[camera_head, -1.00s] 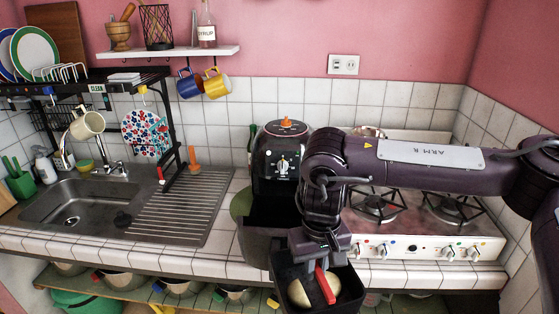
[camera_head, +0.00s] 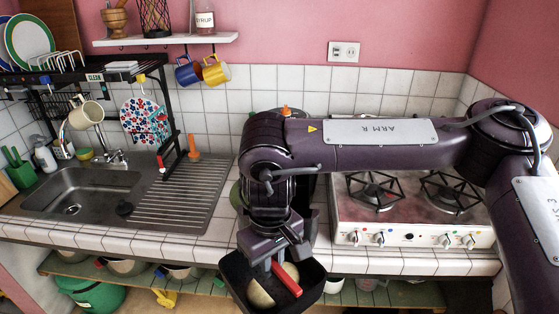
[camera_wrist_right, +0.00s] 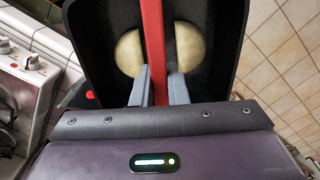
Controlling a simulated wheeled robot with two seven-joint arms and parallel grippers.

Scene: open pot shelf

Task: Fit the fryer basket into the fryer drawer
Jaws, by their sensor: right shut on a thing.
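The fryer basket (camera_head: 238,287) is a black open-topped tub with a red handle bar (camera_head: 287,280). It hangs in front of the counter edge, slightly turned. A pale rounded piece of food (camera_head: 261,292) lies on each side of the bar. My right gripper (camera_head: 274,263) is shut on the red bar from above. In the right wrist view its grey fingers (camera_wrist_right: 160,86) close on both sides of the bar. The black fryer is almost wholly behind my right arm; its orange top knob (camera_head: 285,111) shows. Its drawer is hidden behind the arm. My left gripper is out of view.
A white gas stove (camera_head: 410,215) stands to the right of the fryer. The sink (camera_head: 75,195) and ribbed drainboard (camera_head: 178,205) are to the left. A lower shelf (camera_head: 205,283) with pots runs under the counter. Mugs (camera_head: 188,72) hang from the wall shelf.

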